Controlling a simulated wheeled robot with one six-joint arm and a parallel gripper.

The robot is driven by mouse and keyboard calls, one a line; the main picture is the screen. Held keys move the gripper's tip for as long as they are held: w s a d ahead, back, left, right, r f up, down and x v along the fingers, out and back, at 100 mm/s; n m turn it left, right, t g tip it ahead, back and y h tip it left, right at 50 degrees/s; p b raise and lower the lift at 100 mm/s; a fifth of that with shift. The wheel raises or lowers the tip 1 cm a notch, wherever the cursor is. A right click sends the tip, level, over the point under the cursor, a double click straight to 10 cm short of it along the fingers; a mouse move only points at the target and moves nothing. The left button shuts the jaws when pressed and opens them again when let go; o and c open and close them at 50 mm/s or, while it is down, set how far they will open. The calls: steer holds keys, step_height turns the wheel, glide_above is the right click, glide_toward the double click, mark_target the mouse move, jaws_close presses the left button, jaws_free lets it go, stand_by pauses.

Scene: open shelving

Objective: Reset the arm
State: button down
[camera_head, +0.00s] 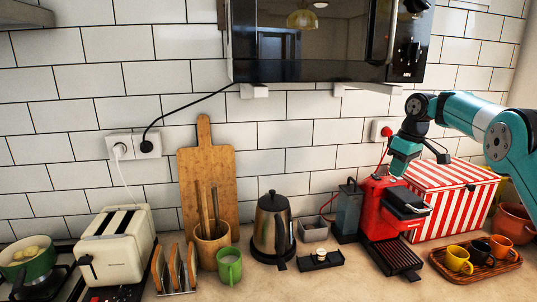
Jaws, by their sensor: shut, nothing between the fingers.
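My teal and black arm reaches in from the right edge, in front of the tiled wall. It bends down at the wrist above the red coffee machine (383,205). My gripper (441,155) is small and dark at the end of the arm, in front of the wall and the striped box. It looks shut and empty. Its fingertips are hard to make out, and I cannot tell how far it is from the machine.
A red-striped box (455,197) stands right of the machine, with a cup tray (478,273) in front. A microwave (330,45) hangs above. A kettle (272,225), cutting board (207,170), green mug (229,268) and toaster (115,255) stand left.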

steer(key=s+a+m, duration=0.4)
steer(key=s+a, duration=0.3)
steer(key=s, duration=0.6)
steer(key=s+f+m+t+h, duration=0.1)
steer(key=s+f+m, duration=0.15)
steer(key=s, duration=0.85)
steer(key=s+f+m+h, duration=0.1)
steer(key=s+f, duration=0.2)
steer(key=s, duration=0.8)
steer(key=s+a+r+n+g+y+b, duration=0.1)
steer(key=s+a+r+n+y+b, duration=0.1)
steer(key=s+a, duration=0.3)
steer(key=s+a+r+n+g+y+b, duration=0.1)
steer(key=s+a+r+n+y, duration=0.1)
steer(key=s+a+n, duration=0.3)
steer(key=a, duration=0.4)
steer(key=shift+r+y+b, duration=0.25)
steer(key=shift+y+b, duration=0.05)
steer(key=shift+b, duration=0.05)
steer(key=shift+s+a, duration=0.1)
steer(key=shift+s, duration=0.05)
